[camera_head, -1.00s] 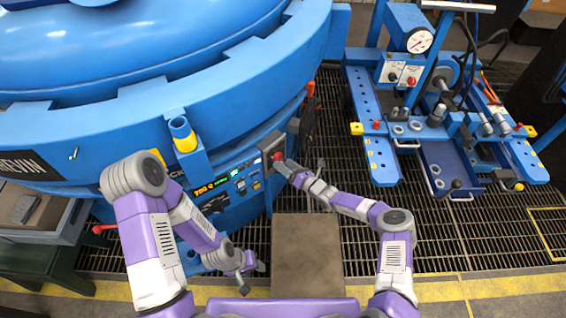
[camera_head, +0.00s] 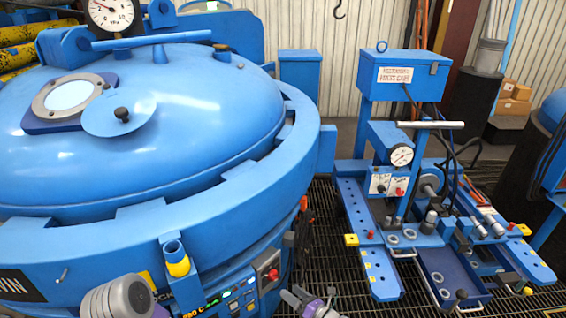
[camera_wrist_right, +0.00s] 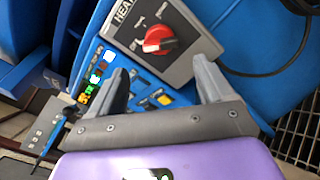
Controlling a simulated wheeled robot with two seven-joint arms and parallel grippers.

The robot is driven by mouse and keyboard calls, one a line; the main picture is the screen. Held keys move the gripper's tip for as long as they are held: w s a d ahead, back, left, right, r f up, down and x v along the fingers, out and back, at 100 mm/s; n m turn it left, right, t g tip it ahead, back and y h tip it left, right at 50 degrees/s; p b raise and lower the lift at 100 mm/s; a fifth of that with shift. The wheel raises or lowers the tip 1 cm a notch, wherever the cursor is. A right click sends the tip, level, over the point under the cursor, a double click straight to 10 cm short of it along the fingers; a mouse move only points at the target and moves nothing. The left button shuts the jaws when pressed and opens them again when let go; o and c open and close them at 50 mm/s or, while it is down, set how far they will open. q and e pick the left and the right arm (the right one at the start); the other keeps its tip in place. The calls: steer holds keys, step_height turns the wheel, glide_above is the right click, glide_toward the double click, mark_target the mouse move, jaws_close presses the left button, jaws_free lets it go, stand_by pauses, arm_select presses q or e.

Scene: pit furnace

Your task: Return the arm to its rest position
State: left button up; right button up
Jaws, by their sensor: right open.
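My right gripper (camera_head: 308,297) shows at the bottom edge of the head view, just below and right of the red knob (camera_head: 273,274) on the furnace's control panel. In the right wrist view my right gripper (camera_wrist_right: 163,76) is open, with nothing between its two grey fingers. The red knob (camera_wrist_right: 160,40) sits on its grey plate (camera_wrist_right: 185,62) beyond the fingertips, apart from them. Part of my left arm shows at the lower left of the head view; its gripper is out of the picture.
The large blue furnace (camera_head: 180,130) fills the left side. A blue rig (camera_head: 370,250) with a gauge stands on the right. Dark floor grating (camera_head: 325,225) lies between them.

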steer(key=s+a+f+n+g+h, duration=0.1)
steer(key=s+a+f+n+g, duration=0.2)
steer(key=s+n+g, duration=0.45)
steer(key=s+a+f+n+g+h, duration=0.2)
steer(key=s+a+n+g, duration=0.2)
steer(key=s+n, duration=0.7)
steer(key=s+d+r+n+h, duration=0.2)
steer(key=s+d+n+h, duration=0.4)
steer(key=s+d+n, duration=0.5)
steer(key=s+n, duration=0.2)
steer(key=s, duration=0.2)
steer(key=shift+d+r, duration=0.15)
steer(key=shift+r, duration=0.25)
